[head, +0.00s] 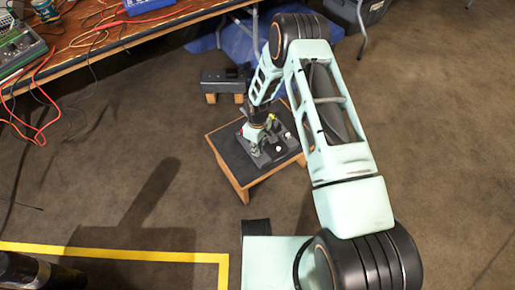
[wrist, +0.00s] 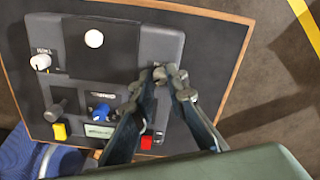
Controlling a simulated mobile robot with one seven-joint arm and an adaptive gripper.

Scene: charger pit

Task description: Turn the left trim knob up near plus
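The dark grey control panel (wrist: 75,85) lies on a low black-topped stand. In the wrist view a white knob (wrist: 40,62) with a small printed label sits at the panel's upper left. Which trim knob is the left one is unclear.
The panel also has a white round button (wrist: 94,38), a blue knob (wrist: 101,112), a yellow button (wrist: 60,131) and a red button (wrist: 147,142). The wooden stand (head: 240,190) has open floor to its left. A cluttered workbench (head: 90,45) stands at the upper left.

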